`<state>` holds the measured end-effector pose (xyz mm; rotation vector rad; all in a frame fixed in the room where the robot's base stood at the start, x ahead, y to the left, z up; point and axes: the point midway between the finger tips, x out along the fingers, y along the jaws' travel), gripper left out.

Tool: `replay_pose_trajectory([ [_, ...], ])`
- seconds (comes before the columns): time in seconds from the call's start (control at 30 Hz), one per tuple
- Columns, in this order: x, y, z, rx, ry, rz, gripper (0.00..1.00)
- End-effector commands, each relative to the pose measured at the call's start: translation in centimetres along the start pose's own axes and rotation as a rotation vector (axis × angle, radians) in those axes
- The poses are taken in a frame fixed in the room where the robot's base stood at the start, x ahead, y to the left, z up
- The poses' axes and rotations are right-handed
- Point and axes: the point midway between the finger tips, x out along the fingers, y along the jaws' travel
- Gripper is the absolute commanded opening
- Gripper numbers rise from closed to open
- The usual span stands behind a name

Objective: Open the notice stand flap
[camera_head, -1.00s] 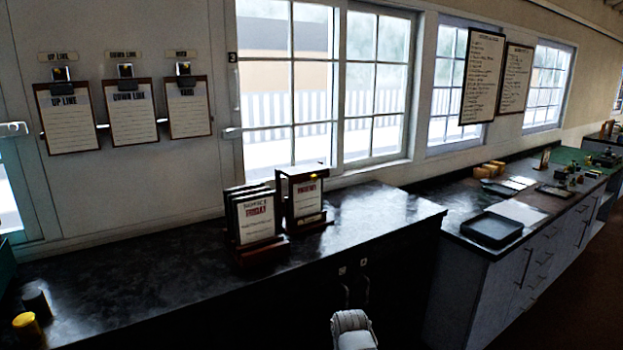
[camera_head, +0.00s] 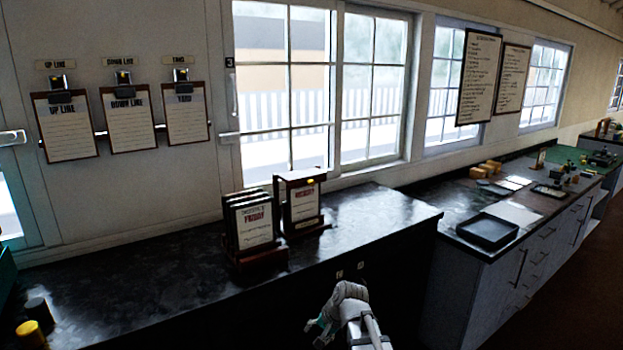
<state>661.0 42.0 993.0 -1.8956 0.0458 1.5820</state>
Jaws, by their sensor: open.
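Two dark wooden notice stands are on the black counter. The left stand (camera_head: 250,230) holds several upright cards, the front one with red lettering. The right stand (camera_head: 303,203) is a frame around a white card with red lettering, with a flat piece across its top and a small yellow spot at the upper right. I cannot tell which part is the flap. My gripper (camera_head: 318,330) is at the bottom of the picture, in front of the counter and below the stands. It is open, small in view, and touches neither stand.
The black counter (camera_head: 130,290) is mostly clear left of the stands. A yellow-topped item (camera_head: 30,333) and a dark cylinder (camera_head: 38,309) stand at its near left. Clipboards (camera_head: 128,119) hang on the wall. A black tray (camera_head: 487,231) lies on the right counter.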

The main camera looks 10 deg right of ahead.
Motion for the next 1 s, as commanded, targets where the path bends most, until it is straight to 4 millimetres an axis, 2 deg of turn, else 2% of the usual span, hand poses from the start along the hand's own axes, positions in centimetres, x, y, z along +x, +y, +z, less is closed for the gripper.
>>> replay_pose_trajectory([
  [0.03, -0.9, -2.1, -2.2, 0.079, 0.013, -0.065, 0.71],
  [0.2, -3.2, -7.2, -7.6, 0.381, 0.03, -0.305, 0.71],
  [0.37, -6.2, -11.4, -13.2, 0.68, 0.007, -0.532, 0.71],
  [0.5, -9.5, -14.3, -18.4, 0.946, -0.047, -0.729, 0.71],
  [0.63, -12.8, -16.2, -23.4, 1.196, -0.125, -0.909, 0.71],
  [0.8, -16.9, -17.4, -29.4, 1.491, -0.258, -1.118, 0.71],
  [0.9, -18.5, -17.5, -31.8, 1.616, -0.33, -1.206, 0.71],
  [1.0, -19.6, -17.5, -33.3, 1.698, -0.382, -1.262, 0.71],
])
